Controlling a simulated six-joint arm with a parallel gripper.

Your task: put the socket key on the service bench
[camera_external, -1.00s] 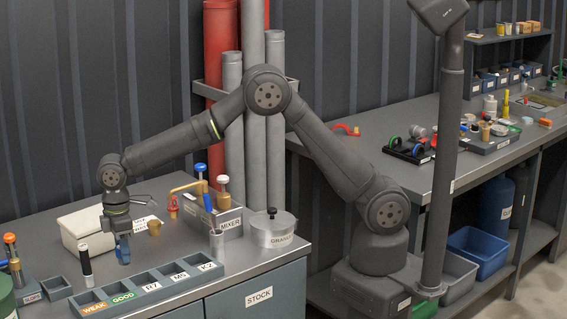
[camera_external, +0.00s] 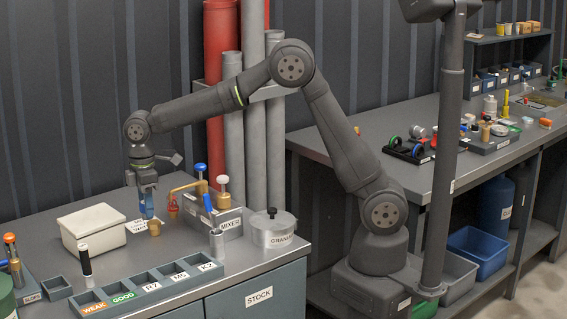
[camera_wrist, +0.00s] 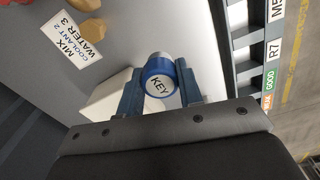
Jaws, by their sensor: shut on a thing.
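The key's lower part is hard to make out. Two grey benches are in view, the left one and a long right one (camera_external: 400,125); no label tells which is the service bench.
A row of labelled compartments (camera_external: 150,287) lines the front edge. A lidded granules pot (camera_external: 272,230) stands at the right corner.

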